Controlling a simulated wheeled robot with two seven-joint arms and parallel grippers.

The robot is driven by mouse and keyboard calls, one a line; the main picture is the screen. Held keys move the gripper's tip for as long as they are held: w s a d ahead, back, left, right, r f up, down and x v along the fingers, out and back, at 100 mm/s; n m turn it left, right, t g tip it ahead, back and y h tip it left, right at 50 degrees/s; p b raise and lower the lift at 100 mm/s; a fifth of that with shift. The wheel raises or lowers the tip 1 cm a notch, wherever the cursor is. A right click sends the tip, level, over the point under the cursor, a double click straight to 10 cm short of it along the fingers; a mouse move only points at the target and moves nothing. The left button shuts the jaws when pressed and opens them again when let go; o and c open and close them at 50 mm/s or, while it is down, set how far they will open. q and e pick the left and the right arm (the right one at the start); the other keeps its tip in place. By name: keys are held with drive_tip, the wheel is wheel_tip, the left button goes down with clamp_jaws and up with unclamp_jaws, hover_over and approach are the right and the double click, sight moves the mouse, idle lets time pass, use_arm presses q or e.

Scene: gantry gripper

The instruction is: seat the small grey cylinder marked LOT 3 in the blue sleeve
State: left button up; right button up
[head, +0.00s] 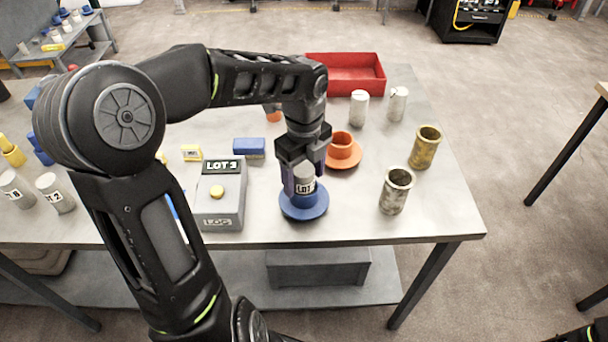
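The small grey cylinder (304,182), with "LOT" readable and its number hard to make out, stands upright between the fingers of my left gripper (304,172). The fingers appear to touch its sides, so the gripper looks shut on it. The cylinder is at the mouth of the blue sleeve (303,210), which has a wide round flange on the table. Its lower end is hidden by the sleeve, so I cannot tell how deep it sits. My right gripper is not in view; only a bit of dark arm shows at the bottom right corner.
A grey box with a LOT 3 sign and yellow button (217,193) stands left of the sleeve. An orange sleeve (342,147) is close behind, with a metal cup (396,190) and a brass cup (425,147) to the right. A red tray (347,75) is at the back.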

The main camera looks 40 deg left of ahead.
use_arm(q)
wheel_tip(320, 180, up, 12)
idle(0.7)
drive_tip(key=shift+f, duration=0.1)
idle(0.8)
